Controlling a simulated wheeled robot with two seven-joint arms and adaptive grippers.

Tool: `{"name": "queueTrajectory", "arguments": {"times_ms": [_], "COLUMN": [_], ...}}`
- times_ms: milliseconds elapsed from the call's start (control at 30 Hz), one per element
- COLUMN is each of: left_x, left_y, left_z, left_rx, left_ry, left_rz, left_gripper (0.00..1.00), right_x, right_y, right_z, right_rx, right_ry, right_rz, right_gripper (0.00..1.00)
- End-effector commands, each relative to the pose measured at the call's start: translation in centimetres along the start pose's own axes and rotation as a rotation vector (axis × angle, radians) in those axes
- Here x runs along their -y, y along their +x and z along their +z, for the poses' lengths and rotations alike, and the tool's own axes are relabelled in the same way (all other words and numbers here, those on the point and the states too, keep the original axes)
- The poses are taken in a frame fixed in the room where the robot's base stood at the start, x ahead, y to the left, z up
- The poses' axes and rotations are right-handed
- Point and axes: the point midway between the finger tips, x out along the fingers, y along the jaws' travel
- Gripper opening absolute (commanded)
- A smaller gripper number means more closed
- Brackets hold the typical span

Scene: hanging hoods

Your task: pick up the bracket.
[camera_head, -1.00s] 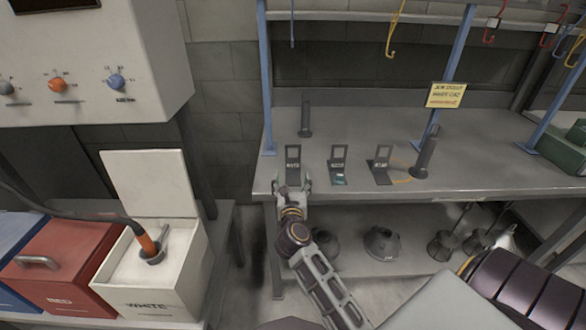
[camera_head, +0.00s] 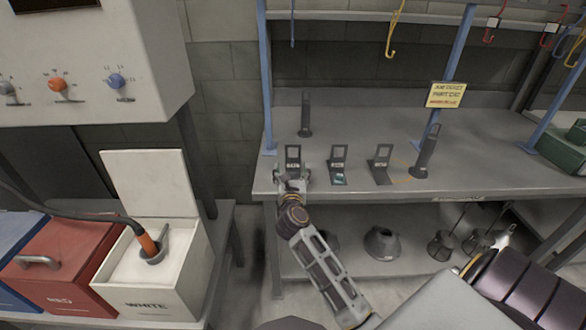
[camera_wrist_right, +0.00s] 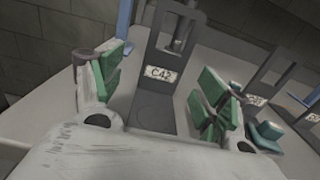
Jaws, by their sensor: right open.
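Several dark L-shaped brackets stand in a row along the front of the grey workbench (camera_head: 360,135). The leftmost bracket (camera_head: 293,154) stands directly ahead of my right gripper (camera_head: 291,179). In the right wrist view this bracket (camera_wrist_right: 158,98) has a label reading C42, and its upright plate has an opening. My right gripper (camera_wrist_right: 158,105) is open, its green-padded fingers on either side of the bracket's base, apart from it. The middle bracket (camera_head: 339,157) and the right bracket (camera_head: 381,160) stand to the right. My left gripper is not in view.
A dark post (camera_head: 305,115) stands behind the leftmost bracket, and another (camera_head: 427,152) leans at the right. A teal object (camera_wrist_right: 266,133) lies close to the right finger. Hooks hang above. A white box (camera_head: 150,265) and red box (camera_head: 70,265) are at the left.

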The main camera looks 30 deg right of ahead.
Motion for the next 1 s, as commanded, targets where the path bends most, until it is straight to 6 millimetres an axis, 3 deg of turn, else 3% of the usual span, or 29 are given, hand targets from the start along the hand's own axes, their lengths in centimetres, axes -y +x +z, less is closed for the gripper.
{"name": "queueTrajectory", "arguments": {"times_ms": [267,700,1000], "left_x": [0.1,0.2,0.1], "left_y": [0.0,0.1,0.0], "left_z": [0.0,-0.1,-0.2], "left_rx": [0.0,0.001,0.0], "left_ry": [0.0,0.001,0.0], "left_rz": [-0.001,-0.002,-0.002], "left_gripper": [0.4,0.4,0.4], "right_x": [0.2,0.5,0.5], "right_y": [1.1,4.8,5.2], "right_z": [0.2,0.6,0.5], "right_rx": [0.001,0.0,0.0], "right_ry": [-0.001,0.001,0.0], "right_rz": [0.0,0.0,0.0], "right_gripper": [0.75,0.75,0.75]}}
